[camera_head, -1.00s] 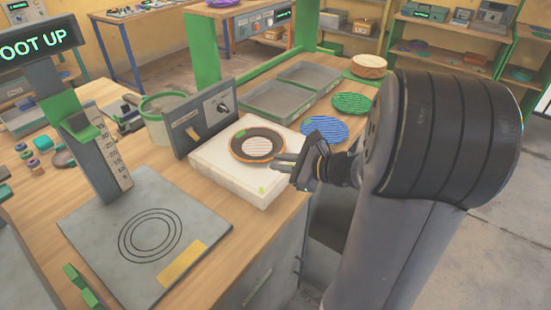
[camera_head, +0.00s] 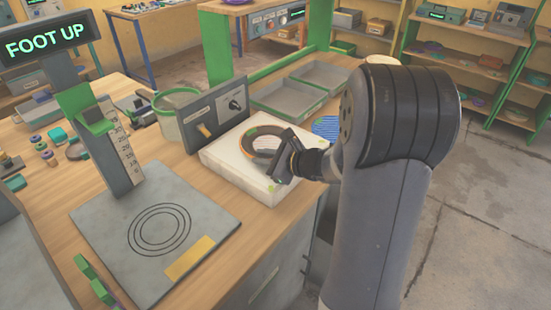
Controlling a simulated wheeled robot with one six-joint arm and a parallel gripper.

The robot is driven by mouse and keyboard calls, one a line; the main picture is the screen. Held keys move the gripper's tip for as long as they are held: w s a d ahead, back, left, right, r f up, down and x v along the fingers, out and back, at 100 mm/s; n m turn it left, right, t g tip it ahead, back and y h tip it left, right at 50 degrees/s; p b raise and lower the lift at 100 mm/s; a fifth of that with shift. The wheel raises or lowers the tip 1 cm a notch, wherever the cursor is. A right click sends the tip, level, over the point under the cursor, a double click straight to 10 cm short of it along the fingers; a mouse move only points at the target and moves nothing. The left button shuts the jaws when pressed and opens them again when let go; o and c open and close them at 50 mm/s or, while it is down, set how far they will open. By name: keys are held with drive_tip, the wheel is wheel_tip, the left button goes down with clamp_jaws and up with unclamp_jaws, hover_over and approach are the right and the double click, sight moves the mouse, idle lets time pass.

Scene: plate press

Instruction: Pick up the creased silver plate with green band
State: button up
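A round plate (camera_head: 267,143) with a pale striped centre lies in a dark ring with orange and green marks on the white block (camera_head: 226,159). I cannot make out a crease or a full green band on it. My gripper (camera_head: 280,163) is over the right front part of this ring and hides some of it. From this angle I cannot tell whether its fingers are apart or closed, or whether they touch the plate. A blue striped plate (camera_head: 326,126) lies behind my gripper, partly hidden.
A grey panel with a knob (camera_head: 214,114) stands behind the block, beside a green-rimmed pot (camera_head: 172,116). Grey trays (camera_head: 287,97) lie further back. The press stand with a "FOOT UP" sign (camera_head: 46,41) and a flat ringed base plate (camera_head: 157,230) is at left.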

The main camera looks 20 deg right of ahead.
drive_tip(key=shift+w+a+f, duration=0.25)
drive_tip(key=shift+w+a, duration=0.05)
drive_tip(key=shift+w, duration=0.1)
drive_tip(key=shift+c, duration=0.4)
clamp_jaws()
drive_tip(key=shift+s, duration=0.1)
